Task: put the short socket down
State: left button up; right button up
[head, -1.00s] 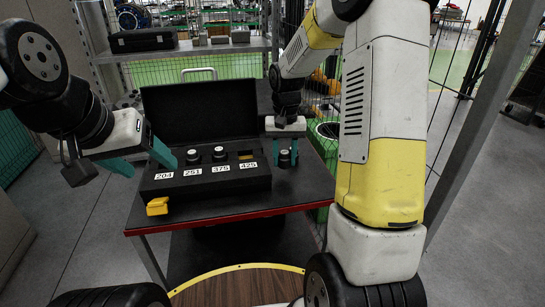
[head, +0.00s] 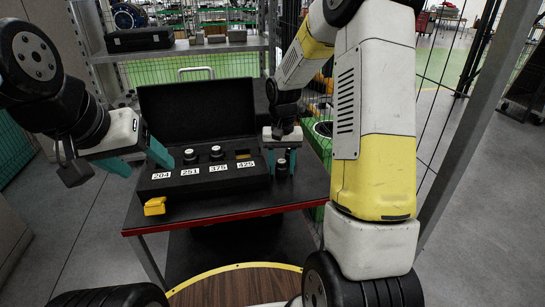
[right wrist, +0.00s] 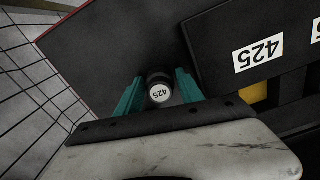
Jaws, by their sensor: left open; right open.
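The short socket (head: 282,168), a dark cylinder with a pale end marked 425, stands on the dark table top just right of the case. It also shows in the right wrist view (right wrist: 158,88). My right gripper (head: 282,162) is open around it, one teal finger on each side; in the right wrist view a gap shows beside the fingers (right wrist: 160,93). My left gripper (head: 140,160) is open and empty, left of the case and above the table's left side.
The open black case (head: 205,187) has labels 204, 251, 375 and 425. The red table edge (head: 225,218) is in front.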

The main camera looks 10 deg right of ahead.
notch_tip(320, 180, up, 12)
jog(key=s+a+r+n+t+y, duration=0.1)
jog(key=s+r+t, duration=0.2)
jog(key=s, duration=0.7)
jog(key=s+a+r+n+t+y, duration=0.1)
jog(key=s+r+t, duration=0.2)
jog(key=s+r, duration=0.3)
jog(key=s, duration=0.5)
jog(key=shift+s, duration=0.3)
jog(key=shift+o, duration=0.9)
jog(key=shift+s, duration=0.25)
jog(key=shift+o, duration=0.8)
jog(key=n+g+h, duration=0.2)
jog(key=g, duration=0.4)
send_over(282, 161)
jog(key=f, duration=1)
jog(key=shift+s, duration=0.2)
jog(key=shift+w+f, duration=0.15)
jog(key=shift+f, duration=1.85)
jog(key=shift+w+f, duration=0.15)
jog(key=shift+f, duration=1.85)
